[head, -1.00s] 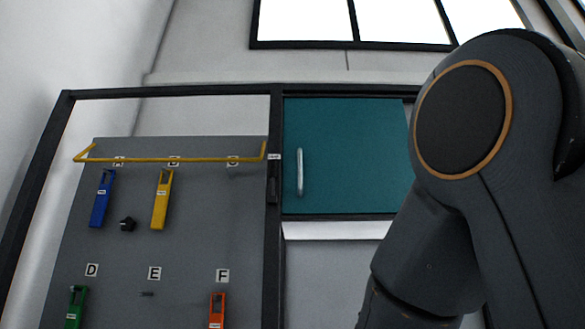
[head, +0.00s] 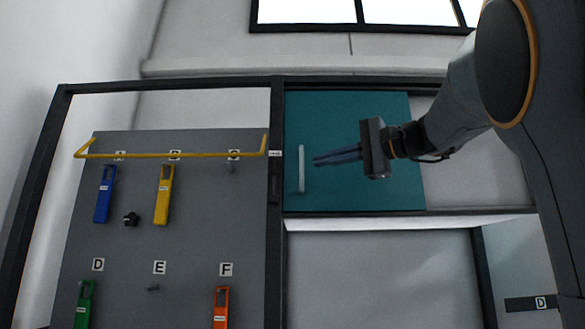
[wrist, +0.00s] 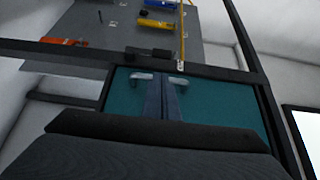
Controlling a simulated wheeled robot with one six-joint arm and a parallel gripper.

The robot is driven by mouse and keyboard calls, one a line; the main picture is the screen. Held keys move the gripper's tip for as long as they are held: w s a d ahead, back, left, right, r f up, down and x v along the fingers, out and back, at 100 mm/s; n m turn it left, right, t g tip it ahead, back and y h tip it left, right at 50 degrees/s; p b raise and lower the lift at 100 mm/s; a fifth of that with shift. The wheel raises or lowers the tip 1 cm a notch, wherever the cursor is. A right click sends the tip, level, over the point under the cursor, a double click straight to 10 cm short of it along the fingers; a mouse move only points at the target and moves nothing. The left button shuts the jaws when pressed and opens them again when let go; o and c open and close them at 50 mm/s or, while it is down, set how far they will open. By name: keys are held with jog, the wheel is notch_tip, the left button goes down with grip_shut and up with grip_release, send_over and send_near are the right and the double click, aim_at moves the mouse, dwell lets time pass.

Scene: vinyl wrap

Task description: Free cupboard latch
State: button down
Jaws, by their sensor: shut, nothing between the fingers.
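The cupboard has a teal door (head: 375,190) that looks closed in its dark frame, with an upright pale handle (head: 301,169) near its left edge. A small dark latch-like piece (head: 275,178) sits on the dark post left of the door, with a small white label above it. My gripper (head: 316,161) is shut and empty, pointing left just right of the handle, in front of the door. Whether it touches the handle cannot be told. In the wrist view the shut fingers (wrist: 162,82) cover the handle's middle; its two ends show on either side. The dark latch piece also shows there (wrist: 147,52).
A grey board (head: 190,240) left of the post holds blue (head: 105,194), yellow (head: 164,194), green (head: 84,304) and orange (head: 221,307) tools on lettered pegs. A yellow rail (head: 175,155) crosses its top. An open grey bay lies below the door.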

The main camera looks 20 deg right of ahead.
aim_at(274, 176)
jog(key=shift+r, duration=0.15)
jog(key=p+x, duration=0.3)
jog(key=x, duration=0.7)
jog(key=shift+p, duration=0.35)
jog(key=shift+a, duration=0.1)
